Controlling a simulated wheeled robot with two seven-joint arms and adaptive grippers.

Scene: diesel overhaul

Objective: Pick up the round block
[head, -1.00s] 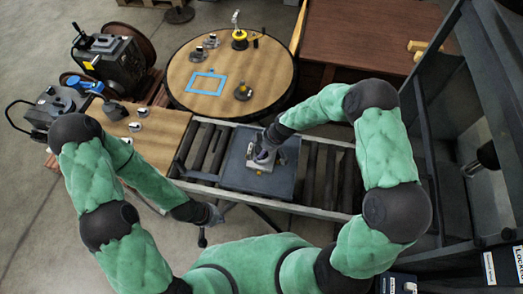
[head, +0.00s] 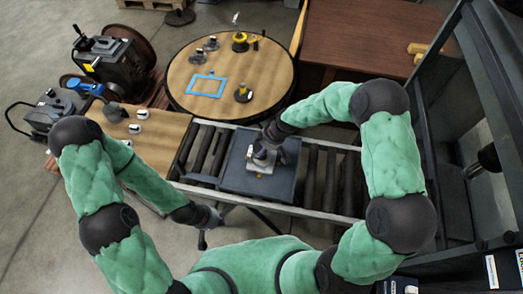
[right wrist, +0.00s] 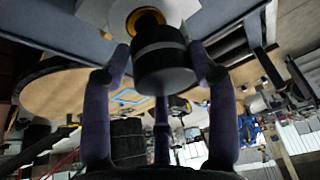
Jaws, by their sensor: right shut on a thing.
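My right gripper (head: 268,152) is over the dark plate (head: 232,179) on the roller conveyor. In the right wrist view its purple fingers (right wrist: 160,80) are closed around a dark round block (right wrist: 165,68) with a grey band. A yellow ring (right wrist: 146,20) and a pale flat piece show directly beyond the block; I cannot tell whether the block touches them. In the head view a pale metal fixture (head: 260,167) sits on the plate under the gripper, and the block is mostly hidden. My left gripper (head: 208,217) hangs near the conveyor's front left; its jaws are unclear.
A round wooden table (head: 225,103) at the back holds a blue square outline, a yellow spool and several small parts. A wooden bench (head: 165,150) with small parts stands left of the conveyor rollers (head: 325,180). A dark machine frame (head: 440,180) stands at the right.

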